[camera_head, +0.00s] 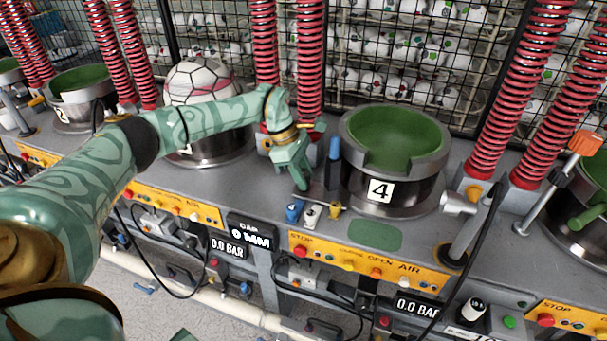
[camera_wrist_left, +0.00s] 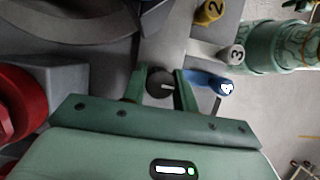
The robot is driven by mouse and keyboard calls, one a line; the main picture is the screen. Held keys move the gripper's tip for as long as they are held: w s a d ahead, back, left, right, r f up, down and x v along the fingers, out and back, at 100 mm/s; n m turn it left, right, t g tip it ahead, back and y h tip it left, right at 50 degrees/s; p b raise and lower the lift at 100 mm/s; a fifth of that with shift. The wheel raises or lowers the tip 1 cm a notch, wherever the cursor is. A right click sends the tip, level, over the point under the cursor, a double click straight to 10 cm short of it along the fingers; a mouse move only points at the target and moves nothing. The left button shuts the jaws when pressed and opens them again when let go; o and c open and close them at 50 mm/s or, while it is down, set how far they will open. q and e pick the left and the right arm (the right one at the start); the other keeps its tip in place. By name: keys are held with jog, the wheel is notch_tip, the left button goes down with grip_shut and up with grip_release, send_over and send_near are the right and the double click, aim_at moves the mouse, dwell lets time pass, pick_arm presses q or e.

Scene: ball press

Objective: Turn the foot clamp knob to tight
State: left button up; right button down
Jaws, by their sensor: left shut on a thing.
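My left gripper (camera_head: 302,183) reaches down to the grey bench beside station 4 in the head view. In the left wrist view, my left gripper (camera_wrist_left: 160,84) has its two green fingers on either side of a small dark round knob (camera_wrist_left: 158,80), shut on it. A short white mark shows on the knob's face and points to the right in that view. In the head view the fingers hide the knob. My right gripper is not in view.
Blue (camera_head: 293,211), white (camera_head: 311,215) and yellow (camera_head: 335,210) small levers stand just in front of the left gripper. The green-lined cup (camera_head: 400,195) numbered 4 stands to its right. Red coil springs (camera_head: 309,60) rise behind. A yellow button panel (camera_head: 370,265) runs along the front.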

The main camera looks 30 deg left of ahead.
pick_arm(q)
jog(key=o, duration=1)
jog(key=shift+c, duration=0.2)
jog(key=shift+r, duration=0.1)
jog(key=p+v, duration=0.2)
jog(key=v, duration=1.4)
jog(key=shift+a, duration=0.1)
